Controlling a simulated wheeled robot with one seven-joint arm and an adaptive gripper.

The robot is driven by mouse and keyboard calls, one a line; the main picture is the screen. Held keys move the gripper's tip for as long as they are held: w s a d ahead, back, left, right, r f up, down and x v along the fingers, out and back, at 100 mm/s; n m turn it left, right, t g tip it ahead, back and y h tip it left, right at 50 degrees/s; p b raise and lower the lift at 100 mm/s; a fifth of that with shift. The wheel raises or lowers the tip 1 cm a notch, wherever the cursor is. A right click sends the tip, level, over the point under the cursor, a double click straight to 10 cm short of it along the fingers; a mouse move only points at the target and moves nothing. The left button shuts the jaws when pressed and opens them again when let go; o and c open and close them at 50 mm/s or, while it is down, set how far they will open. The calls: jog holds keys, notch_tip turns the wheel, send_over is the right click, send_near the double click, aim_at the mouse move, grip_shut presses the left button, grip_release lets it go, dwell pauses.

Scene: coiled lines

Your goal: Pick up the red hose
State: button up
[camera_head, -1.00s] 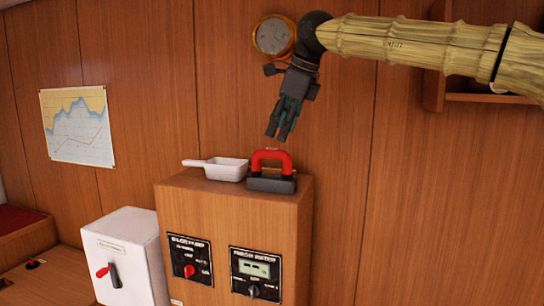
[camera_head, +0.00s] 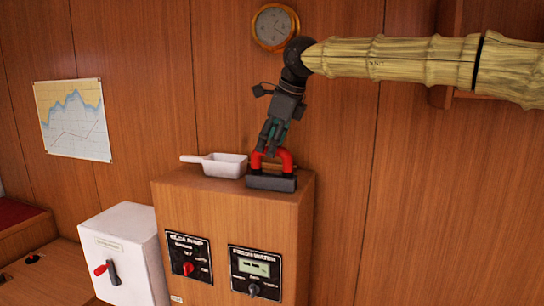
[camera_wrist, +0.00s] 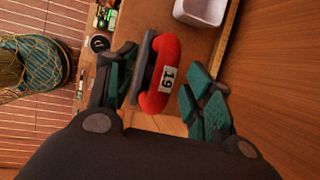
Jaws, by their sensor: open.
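The red hose (camera_head: 286,159) shows as a thick red arch on a dark grey block (camera_head: 271,182), standing on top of the wooden cabinet (camera_head: 230,210). In the wrist view the red hose (camera_wrist: 166,70) carries a white tag reading 19. My gripper (camera_head: 268,150) points down at the arch from above and hides its top in the head view. In the wrist view my gripper (camera_wrist: 163,88) is open, with one finger on each side of the red hose. The left finger is close to the dark block; I cannot tell whether either finger touches.
A white scoop (camera_head: 226,167) stands just left of the red hose on the cabinet top. A white box (camera_head: 127,253) with a red lever stands left of the cabinet. The wooden wall (camera_head: 340,130) is close behind. A netted dark bundle (camera_wrist: 32,65) shows lower down.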

aim_at(266, 147)
jog(key=w+f, duration=0.1)
jog(key=w+a+f, duration=0.1)
jog(key=w+f, duration=0.1)
jog(key=shift+w+a+f+p, duration=0.1)
jog(key=shift+w+p, duration=0.2)
jog(key=shift+s+f, duration=0.15)
jog(key=shift+f, duration=0.05)
jog(key=shift+s, duration=0.4)
jog(key=shift+s+r, duration=0.3)
jog(key=shift+s, duration=0.25)
jog(key=shift+s+r, duration=0.3)
jog(key=shift+s, duration=0.3)
jog(key=shift+c, duration=0.5)
jog(key=shift+w+a+f, duration=0.1)
jog(key=shift+w+f, duration=0.25)
jog(key=shift+w, duration=0.25)
jog(key=shift+w+f, duration=0.35)
jog(key=shift+w, duration=0.2)
jog(key=c, duration=1)
jog(key=shift+s+r, duration=0.35)
jog(key=shift+s, duration=0.15)
grip_shut()
jog(key=shift+w, duration=0.15)
